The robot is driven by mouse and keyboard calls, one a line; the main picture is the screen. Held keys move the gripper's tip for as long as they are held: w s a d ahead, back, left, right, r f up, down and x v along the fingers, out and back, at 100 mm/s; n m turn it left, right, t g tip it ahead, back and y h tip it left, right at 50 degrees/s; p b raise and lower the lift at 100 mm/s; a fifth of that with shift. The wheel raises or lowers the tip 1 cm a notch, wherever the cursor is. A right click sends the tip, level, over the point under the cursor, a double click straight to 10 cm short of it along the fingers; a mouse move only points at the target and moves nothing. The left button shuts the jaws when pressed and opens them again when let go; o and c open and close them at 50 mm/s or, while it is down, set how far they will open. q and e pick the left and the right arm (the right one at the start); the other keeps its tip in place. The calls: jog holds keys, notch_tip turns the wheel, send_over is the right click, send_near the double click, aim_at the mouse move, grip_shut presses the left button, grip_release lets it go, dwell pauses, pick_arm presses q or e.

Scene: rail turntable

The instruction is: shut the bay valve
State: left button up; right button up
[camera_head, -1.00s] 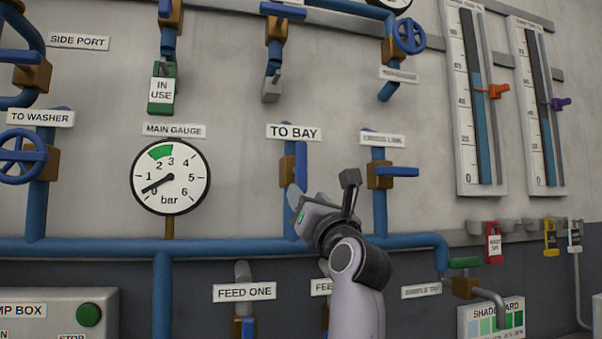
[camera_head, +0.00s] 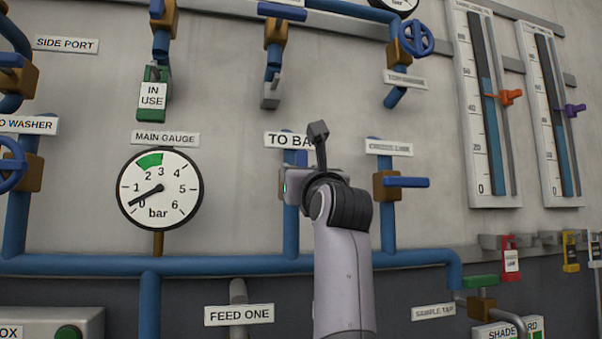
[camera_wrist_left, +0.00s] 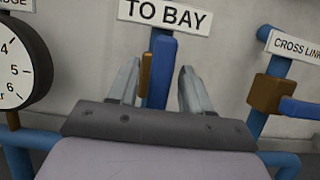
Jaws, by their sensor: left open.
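The bay valve is under the TO BAY sign (camera_head: 284,140), on a blue upright pipe. In the left wrist view its blue lever handle (camera_wrist_left: 163,62) stands upright, in line with the pipe, with the brass body (camera_wrist_left: 146,72) to its left. My left gripper (camera_wrist_left: 160,68) is open, its fingers one on each side of the valve, with clear gaps. In the head view my left gripper (camera_head: 300,184) covers most of the valve, so its fingertips and contact there are hidden. My right gripper is not in view.
The cross link valve (camera_head: 387,186) with its sideways blue lever is close to the right. The main gauge (camera_head: 160,188) is to the left, reading near zero. A horizontal blue pipe (camera_head: 220,265) runs below.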

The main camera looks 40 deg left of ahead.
pick_arm(q)
jog(key=shift+w+a+r, duration=0.15)
jog(key=shift+w+a, duration=0.05)
jog(key=shift+a, duration=0.05)
jog(key=shift+s, duration=0.1)
grip_shut()
